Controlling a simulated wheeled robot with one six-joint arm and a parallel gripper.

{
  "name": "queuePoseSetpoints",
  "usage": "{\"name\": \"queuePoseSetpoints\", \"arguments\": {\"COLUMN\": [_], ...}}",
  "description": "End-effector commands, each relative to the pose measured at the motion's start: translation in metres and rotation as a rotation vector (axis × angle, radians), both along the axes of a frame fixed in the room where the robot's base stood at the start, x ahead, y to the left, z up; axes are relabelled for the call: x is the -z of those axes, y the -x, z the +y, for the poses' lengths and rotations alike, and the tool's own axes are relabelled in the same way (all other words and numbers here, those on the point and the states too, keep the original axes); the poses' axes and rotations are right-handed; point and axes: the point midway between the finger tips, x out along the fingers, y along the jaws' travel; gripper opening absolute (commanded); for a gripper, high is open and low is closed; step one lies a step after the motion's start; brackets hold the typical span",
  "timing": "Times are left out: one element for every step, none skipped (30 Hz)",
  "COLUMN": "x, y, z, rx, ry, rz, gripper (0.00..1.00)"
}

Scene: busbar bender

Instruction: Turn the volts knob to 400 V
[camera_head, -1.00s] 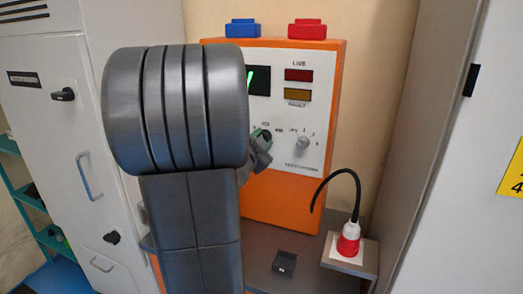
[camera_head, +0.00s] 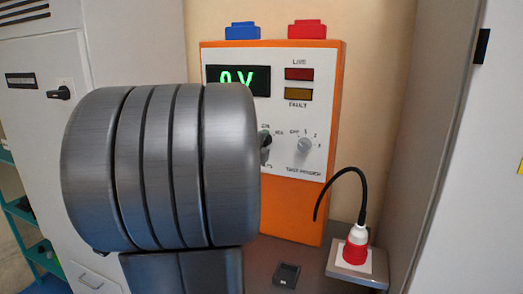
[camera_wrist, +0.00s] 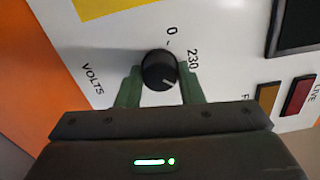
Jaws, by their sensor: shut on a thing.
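The volts knob (camera_wrist: 158,68) is round and black, on the white face of the orange tester box (camera_head: 290,215). In the wrist view its scale shows 0 and 230, beside the word VOLTS; the 400 mark is not visible. A short white line shows on the knob's lower right part. My gripper (camera_wrist: 159,78) has its two green fingers on either side of the knob and is shut on it. In the head view my arm hides the gripper and much of the knob. The display (camera_head: 238,80) reads 0 V in green.
A second, grey knob (camera_head: 303,145) sits to the right on the panel. Red and amber lamps (camera_head: 298,83) are above it. A red plug (camera_head: 355,246) with a black cable stands at lower right. Grey cabinets flank the box on both sides.

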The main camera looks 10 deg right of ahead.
Motion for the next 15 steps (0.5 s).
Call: {"name": "queuePoseSetpoints", "arguments": {"x": [0.0027, 0.0027, 0.0028, 0.0027, 0.0026, 0.0025, 0.0024, 0.0023, 0.0022, 0.0022, 0.0022, 0.0023, 0.0023, 0.0023, 0.0022], "y": [0.0004, 0.0005, 0.0006, 0.0006, 0.0005, 0.0005, 0.0005, 0.0004, 0.0003, 0.0003, 0.0002, 0.0003, 0.0003, 0.0002, 0.0002], "z": [-0.0006, -0.0006, -0.0005, -0.0005, -0.0006, -0.0006, -0.0005, -0.0004, -0.0005, -0.0004, -0.0003, -0.0003, -0.0002, -0.0001, -0.0001], "rx": [0.001, 0.001, 0.001, 0.001, 0.001, 0.001, 0.002, 0.002, 0.001, 0.001, 0.001, 0.001, 0.001, 0.001, 0.001], "ry": [-0.030, -0.052, -0.077, -0.096, -0.112, -0.135, -0.150, -0.165, -0.183, -0.194, -0.206, -0.221, -0.230, -0.239, -0.249], "rz": [-0.023, -0.036, -0.053, -0.066, -0.077, -0.092, -0.102, -0.112, -0.124, -0.132, -0.140, -0.149, -0.155, -0.160, -0.167], "gripper": [0.11, 0.11, 0.11, 0.11, 0.11, 0.11, 0.11, 0.11, 0.11, 0.11, 0.11, 0.11, 0.11, 0.11, 0.11]}}
